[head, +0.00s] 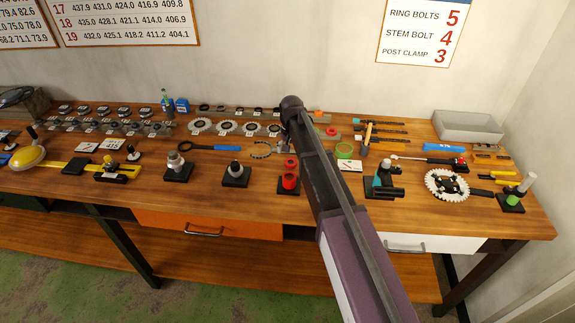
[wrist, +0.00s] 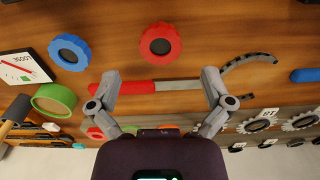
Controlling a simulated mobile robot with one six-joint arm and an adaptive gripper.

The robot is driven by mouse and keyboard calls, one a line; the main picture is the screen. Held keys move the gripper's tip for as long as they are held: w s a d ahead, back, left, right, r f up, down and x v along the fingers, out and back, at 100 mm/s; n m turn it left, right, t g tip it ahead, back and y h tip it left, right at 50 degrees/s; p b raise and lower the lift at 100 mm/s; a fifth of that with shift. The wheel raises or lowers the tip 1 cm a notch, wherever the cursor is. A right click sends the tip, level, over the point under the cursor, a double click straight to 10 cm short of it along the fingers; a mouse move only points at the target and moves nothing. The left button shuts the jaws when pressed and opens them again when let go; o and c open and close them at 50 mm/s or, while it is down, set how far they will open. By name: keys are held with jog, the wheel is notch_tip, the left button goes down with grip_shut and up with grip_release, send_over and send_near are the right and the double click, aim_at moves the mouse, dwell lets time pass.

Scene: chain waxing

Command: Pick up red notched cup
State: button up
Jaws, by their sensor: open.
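The red notched cup (wrist: 160,43) stands on the wooden bench near the top middle of the wrist view, with a dark centre. My gripper (wrist: 160,82) is open in the wrist view, with nothing held. The cup is apart from the fingers, beyond their tips and roughly centred between them. A red-handled tool (wrist: 150,87) lies across the view between cup and gripper.
A blue notched ring (wrist: 69,52) and green ring (wrist: 54,100) lie left of the cup in the wrist view. A red cylinder on a black base (head: 290,182) stands near the front edge. Chainrings (head: 227,127) lie farther back. Bare wood surrounds the cup.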

aim_at(291, 162)
jog(key=shift+w+f+b, duration=0.15)
jog(key=shift+f+b, duration=2.15)
jog(key=shift+f, duration=0.15)
jog(key=c, duration=1.1)
